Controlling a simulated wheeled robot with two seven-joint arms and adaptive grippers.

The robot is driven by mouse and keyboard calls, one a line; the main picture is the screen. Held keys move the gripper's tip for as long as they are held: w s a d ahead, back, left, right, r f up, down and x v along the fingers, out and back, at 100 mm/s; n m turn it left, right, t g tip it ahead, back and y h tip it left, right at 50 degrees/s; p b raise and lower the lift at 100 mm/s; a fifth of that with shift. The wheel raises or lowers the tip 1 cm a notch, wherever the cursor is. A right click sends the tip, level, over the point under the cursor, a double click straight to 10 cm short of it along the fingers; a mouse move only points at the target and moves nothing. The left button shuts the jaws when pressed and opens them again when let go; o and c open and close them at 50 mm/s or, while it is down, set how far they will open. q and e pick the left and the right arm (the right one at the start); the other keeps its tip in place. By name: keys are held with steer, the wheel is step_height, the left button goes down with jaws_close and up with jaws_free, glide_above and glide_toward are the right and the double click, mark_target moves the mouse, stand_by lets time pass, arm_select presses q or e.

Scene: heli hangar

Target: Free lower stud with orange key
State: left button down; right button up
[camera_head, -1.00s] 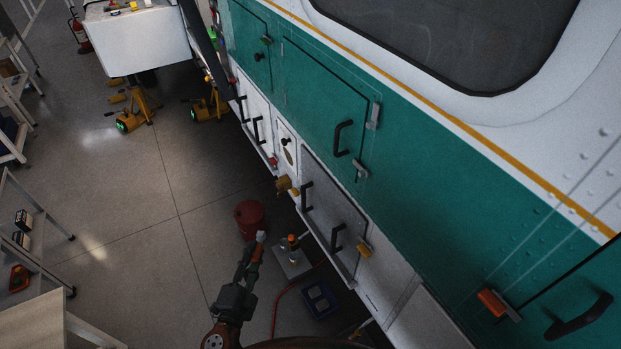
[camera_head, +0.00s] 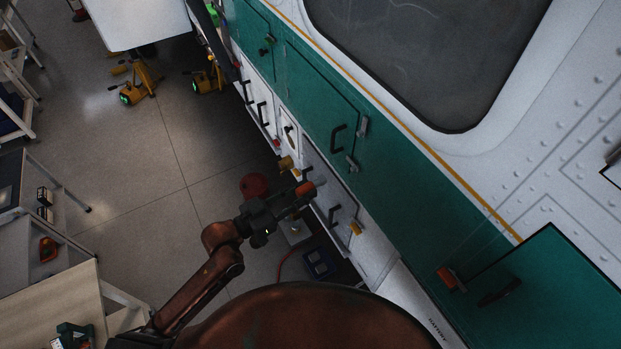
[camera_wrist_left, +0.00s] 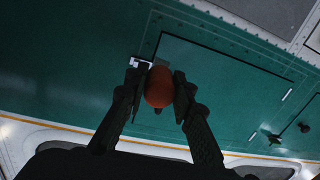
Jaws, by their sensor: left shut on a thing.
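My left gripper (camera_head: 310,188) is raised beside the helicopter's lower side. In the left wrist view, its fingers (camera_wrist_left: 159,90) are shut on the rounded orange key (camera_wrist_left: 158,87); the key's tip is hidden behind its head. A green panel lies behind it, with a pale bracket (camera_wrist_left: 142,63) at the panel's edge. In the head view, the green door (camera_head: 322,108) has an upper grey fitting (camera_head: 363,127) and a lower grey fitting (camera_head: 351,163) along its right edge. I cannot tell which is the lower stud. My right gripper is not in view.
White lower panels with black handles (camera_head: 335,215) run below the green side. A red bucket (camera_head: 254,186) and a blue box (camera_head: 319,263) are on the floor by the gripper. Yellow stands (camera_head: 140,85) are farther back. Shelves and a bench (camera_head: 50,310) line the left; the floor between is clear.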

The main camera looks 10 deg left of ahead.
mark_target(321, 185)
arm_select(q)
steer(key=shift+g+h, duration=0.6)
steer(key=shift+g, duration=0.1)
steer(key=d+r, duration=0.1)
steer(key=d+r+p, duration=0.1)
steer(key=d, duration=0.1)
steer(key=d+r, duration=0.1)
steer(key=shift+w+d+r+p, duration=0.2)
steer(key=shift+w+d+p, duration=0.05)
steer(key=shift+d+p, duration=0.15)
steer(key=shift+w+d, duration=0.1)
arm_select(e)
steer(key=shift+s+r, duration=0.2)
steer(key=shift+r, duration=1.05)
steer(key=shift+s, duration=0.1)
arm_select(q)
steer(key=shift+w+d, duration=0.15)
steer(key=shift+d, duration=0.1)
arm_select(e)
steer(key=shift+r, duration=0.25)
arm_select(q)
steer(key=shift+w+d+p, duration=0.25)
steer(key=shift+d+p, duration=0.05)
steer(key=shift+p, duration=0.1)
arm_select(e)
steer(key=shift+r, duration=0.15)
arm_select(q)
steer(key=shift+x, duration=1.1)
stand_by(1.0)
stand_by(0.3)
